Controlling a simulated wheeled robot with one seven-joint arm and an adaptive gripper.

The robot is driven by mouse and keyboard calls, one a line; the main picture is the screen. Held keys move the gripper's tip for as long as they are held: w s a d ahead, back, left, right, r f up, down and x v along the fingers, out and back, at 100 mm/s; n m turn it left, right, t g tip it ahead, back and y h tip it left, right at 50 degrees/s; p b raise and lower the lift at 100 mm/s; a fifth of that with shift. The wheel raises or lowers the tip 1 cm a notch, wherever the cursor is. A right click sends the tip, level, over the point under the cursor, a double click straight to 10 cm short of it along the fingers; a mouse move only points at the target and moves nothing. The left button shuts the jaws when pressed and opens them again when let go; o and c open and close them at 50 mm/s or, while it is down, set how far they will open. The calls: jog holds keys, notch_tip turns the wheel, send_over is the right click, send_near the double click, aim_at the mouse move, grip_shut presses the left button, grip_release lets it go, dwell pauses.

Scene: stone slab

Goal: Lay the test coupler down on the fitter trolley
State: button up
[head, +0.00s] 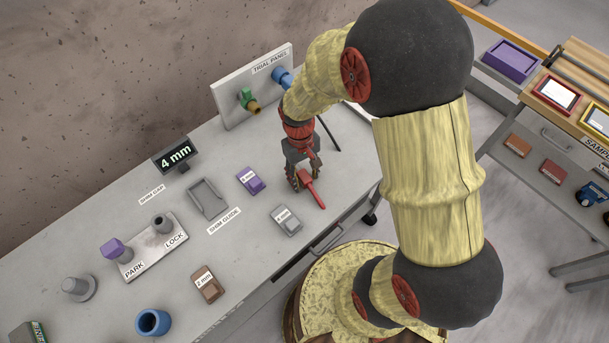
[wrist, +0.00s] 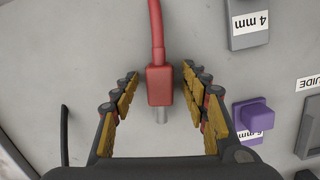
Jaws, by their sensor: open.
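A red piece with a red cable-like tail and a short metal tip, which I take to be the test coupler (wrist: 159,84), lies on the grey worktop. It also shows in the head view (head: 313,192), partly hidden by my gripper. My gripper (head: 303,184) points down over it. In the wrist view my gripper (wrist: 163,100) is open, with one finger on each side of the red body and a gap on both sides. The grey worktop (head: 235,240) has a drawer handle and a dark caster; no label shows which surface is the fitter trolley.
Purple (head: 250,181), grey (head: 287,219) and brown (head: 208,284) marked blocks lie left of my gripper. The trial panel (head: 238,88) stands behind. A blue ring (head: 153,323) is at the front left. A second bench (head: 565,150) with trays is at right, across a floor gap.

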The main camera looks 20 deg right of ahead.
aim_at(304, 177)
notch_tip(304, 177, up, 12)
jog(key=w, duration=0.1)
jog(key=shift+w, duration=0.2)
jog(key=shift+a, duration=0.1)
jog(key=s+r+t, duration=0.3)
jog(key=s+r, duration=0.3)
jog(key=r, duration=0.3)
jog(key=s+r+m+t, duration=0.1)
jog(key=s+r+t, duration=0.3)
jog(key=s+r, duration=0.3)
jog(key=shift+r, duration=0.9)
